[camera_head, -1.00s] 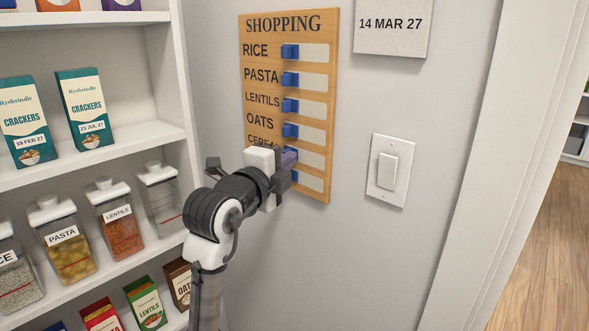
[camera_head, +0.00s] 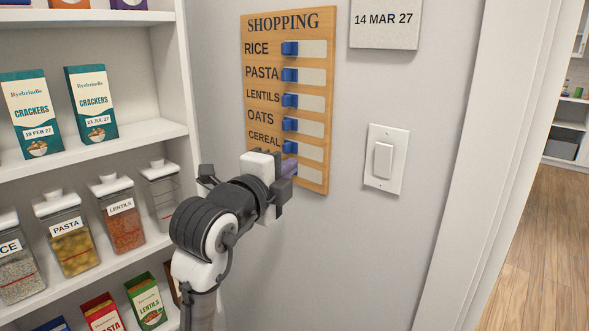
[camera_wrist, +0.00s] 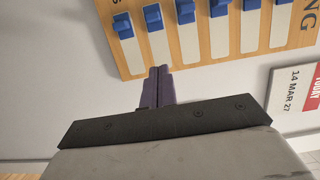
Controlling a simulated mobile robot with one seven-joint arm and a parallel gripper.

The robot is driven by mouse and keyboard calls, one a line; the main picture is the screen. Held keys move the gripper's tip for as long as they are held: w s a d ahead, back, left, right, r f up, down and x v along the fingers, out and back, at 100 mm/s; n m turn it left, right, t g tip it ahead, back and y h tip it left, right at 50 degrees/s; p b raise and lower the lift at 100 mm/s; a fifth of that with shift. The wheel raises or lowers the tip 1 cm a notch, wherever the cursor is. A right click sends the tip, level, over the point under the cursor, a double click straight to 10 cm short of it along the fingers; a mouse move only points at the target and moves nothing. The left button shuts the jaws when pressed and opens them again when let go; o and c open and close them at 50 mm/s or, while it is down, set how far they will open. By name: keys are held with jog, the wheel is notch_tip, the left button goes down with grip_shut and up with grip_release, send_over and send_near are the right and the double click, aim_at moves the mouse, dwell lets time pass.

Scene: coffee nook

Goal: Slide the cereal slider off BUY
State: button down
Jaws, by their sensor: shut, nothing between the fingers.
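The wooden SHOPPING board (camera_head: 321,180) hangs on the wall with a column of blue sliders in pale slots. The cereal slider (camera_head: 290,147) is at the left end of its slot, beside the CEREAL label, in line with those above. In the wrist view the cereal slider (camera_wrist: 152,16) is at the top, label-side end of its slot. No BUY lettering is readable. My gripper (camera_head: 288,168) is shut and empty, below the cereal slider in the head view. In the wrist view its purple fingertips (camera_wrist: 158,72) overlap the board's edge and appear apart from the slider.
The other sliders, such as the oats slider (camera_head: 290,124), are also at the label side. A light switch (camera_head: 384,160) and a date sign (camera_head: 384,24) are on the wall to the right. Shelves with jars and cracker boxes (camera_head: 91,105) stand left.

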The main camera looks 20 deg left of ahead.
jog(key=shift+s+a+r+b, duration=0.15)
jog(key=shift+s+b, duration=0.25)
jog(key=shift+s, duration=1.8)
